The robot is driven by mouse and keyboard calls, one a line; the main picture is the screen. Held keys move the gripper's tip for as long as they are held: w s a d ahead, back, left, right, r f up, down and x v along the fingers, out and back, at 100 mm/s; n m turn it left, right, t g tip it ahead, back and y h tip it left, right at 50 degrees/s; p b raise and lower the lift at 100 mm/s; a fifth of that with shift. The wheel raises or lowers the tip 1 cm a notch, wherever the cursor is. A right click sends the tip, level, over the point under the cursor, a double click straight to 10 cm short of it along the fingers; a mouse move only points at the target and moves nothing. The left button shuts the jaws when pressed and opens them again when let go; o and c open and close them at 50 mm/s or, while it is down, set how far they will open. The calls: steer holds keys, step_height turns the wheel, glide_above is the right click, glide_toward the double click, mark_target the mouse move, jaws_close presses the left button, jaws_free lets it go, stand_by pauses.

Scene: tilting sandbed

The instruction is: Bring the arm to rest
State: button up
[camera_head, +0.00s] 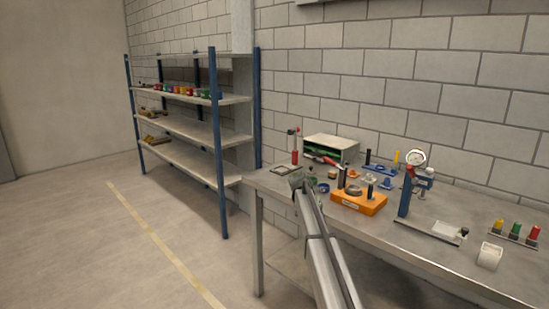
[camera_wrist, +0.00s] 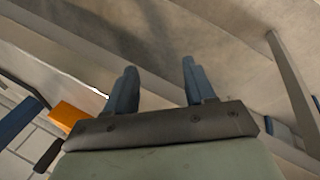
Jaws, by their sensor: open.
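My gripper (camera_wrist: 157,82) shows in the wrist view with its two blue-grey fingers apart and nothing between them. The wrist view is tilted, with pale floor and a table edge beyond the fingers. In the head view my arm reaches from the bottom edge up to the left end of the grey workbench (camera_head: 415,252). The gripper end there is small and partly hidden by the arm, close to the items at the bench's left end. I cannot tell whether it touches any of them.
An orange block (camera_head: 372,206) with posts stands just right of the arm; an orange piece also shows in the wrist view (camera_wrist: 68,114).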

steer(key=s+d+f+n+g+y, duration=0.2)
steer(key=s+f+g, duration=0.1)
steer(key=s+f, duration=3)
steer(key=s+f+g, duration=0.1)
steer(key=s+f, duration=0.3)
steer(key=s, duration=0.9)
steer(key=s+a+f+g+y, duration=0.1)
steer(key=s+f, duration=0.3)
steer(key=s, duration=1)
steer(key=s+f+g+y, duration=0.1)
steer(key=s+f, duration=0.3)
steer(key=s, duration=0.9)
steer(key=shift+s+a+f+n+g, duration=0.15)
steer(key=shift+s+a+n+g, duration=0.1)
steer(key=shift+a+n+g, duration=0.15)
